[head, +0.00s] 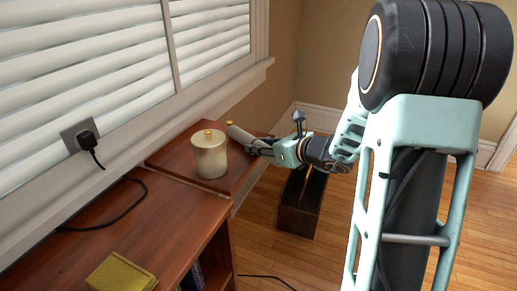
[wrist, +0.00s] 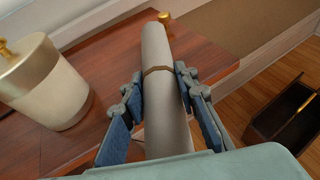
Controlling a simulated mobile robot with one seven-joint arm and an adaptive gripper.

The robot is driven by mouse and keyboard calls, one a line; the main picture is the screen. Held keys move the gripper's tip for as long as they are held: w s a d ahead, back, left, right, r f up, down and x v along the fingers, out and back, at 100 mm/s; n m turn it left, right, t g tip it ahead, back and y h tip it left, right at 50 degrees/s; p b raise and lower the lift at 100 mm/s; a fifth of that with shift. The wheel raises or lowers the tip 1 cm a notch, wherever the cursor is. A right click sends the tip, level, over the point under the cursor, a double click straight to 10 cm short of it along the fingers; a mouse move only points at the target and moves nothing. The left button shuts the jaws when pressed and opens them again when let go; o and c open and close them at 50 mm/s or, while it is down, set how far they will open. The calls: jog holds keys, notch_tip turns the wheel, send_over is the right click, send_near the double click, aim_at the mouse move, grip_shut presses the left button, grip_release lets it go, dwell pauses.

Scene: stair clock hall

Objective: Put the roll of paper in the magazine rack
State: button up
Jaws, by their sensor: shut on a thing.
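The roll of paper (wrist: 158,50) is a pale grey-white tube with a brown band around it. It also shows in the head view (head: 238,133). My gripper (wrist: 161,88) is shut on the roll near its band, one finger on each side; in the head view my gripper (head: 256,147) is at the right edge of the wooden top. I cannot tell whether the roll touches the top. The magazine rack (head: 297,222) is a dark open wooden box on the floor, below and right of my gripper, partly hidden by my arm. It also shows in the wrist view (wrist: 262,128).
A cream canister (head: 210,158) with a gold knob stands left of the roll on the wooden cabinet (head: 150,228). A small gold knob (wrist: 164,17) shows beyond the roll's far end. A gold box (head: 122,273) and a black cable lie nearer. Floor right of the rack is clear.

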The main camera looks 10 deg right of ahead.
jog(key=shift+r, duration=0.15)
jog(key=shift+f, duration=0.3)
jog(key=o, duration=1.2)
jog(key=shift+r, duration=0.1)
jog(key=shift+c, duration=0.2)
jog(key=shift+r, duration=0.15)
jog(key=shift+s+d+r, duration=0.15)
jog(key=shift+r, duration=0.05)
jog(key=p+v, duration=0.3)
jog(key=v, duration=0.8)
jog(key=shift+s+p, duration=0.3)
jog(key=shift+p, duration=0.05)
jog(key=shift+d, duration=0.1)
